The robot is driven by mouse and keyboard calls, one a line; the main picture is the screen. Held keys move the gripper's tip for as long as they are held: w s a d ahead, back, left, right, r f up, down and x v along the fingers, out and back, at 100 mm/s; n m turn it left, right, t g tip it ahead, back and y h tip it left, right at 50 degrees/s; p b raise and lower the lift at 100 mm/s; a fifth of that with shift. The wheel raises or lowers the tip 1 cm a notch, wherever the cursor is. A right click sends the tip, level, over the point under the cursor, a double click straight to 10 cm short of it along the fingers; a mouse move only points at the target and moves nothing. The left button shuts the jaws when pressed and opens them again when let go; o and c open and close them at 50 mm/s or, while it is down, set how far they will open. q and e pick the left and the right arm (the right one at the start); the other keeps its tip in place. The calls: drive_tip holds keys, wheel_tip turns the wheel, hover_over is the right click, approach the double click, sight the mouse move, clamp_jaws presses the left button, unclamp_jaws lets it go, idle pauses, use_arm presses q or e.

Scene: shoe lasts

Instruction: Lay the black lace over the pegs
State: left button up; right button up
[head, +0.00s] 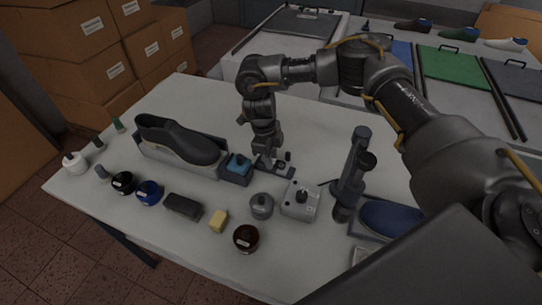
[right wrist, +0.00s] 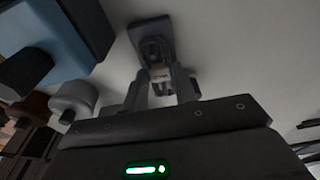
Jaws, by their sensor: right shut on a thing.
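My right gripper (head: 267,161) points down at the middle of the table, at a small dark block with short upright pegs (head: 281,169). In the right wrist view, the fingers (right wrist: 162,88) are shut on a small pale piece (right wrist: 160,73) in front of a dark plate (right wrist: 152,38). I cannot tell whether this piece belongs to the black lace. No length of lace shows clearly; the fingers and wrist hide part of the block. My left gripper is not in view.
A blue-topped block (head: 238,166) stands close left of my gripper, beside a dark shoe last (head: 178,139). A grey switch box (head: 300,199), grey pot (head: 261,205) and dark upright stand (head: 351,178) are at front and right. Clear table lies behind the last.

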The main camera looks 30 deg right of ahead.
drive_tip(key=o, duration=1)
wheel_tip(320, 180, up, 7)
drive_tip(key=p, duration=0.6)
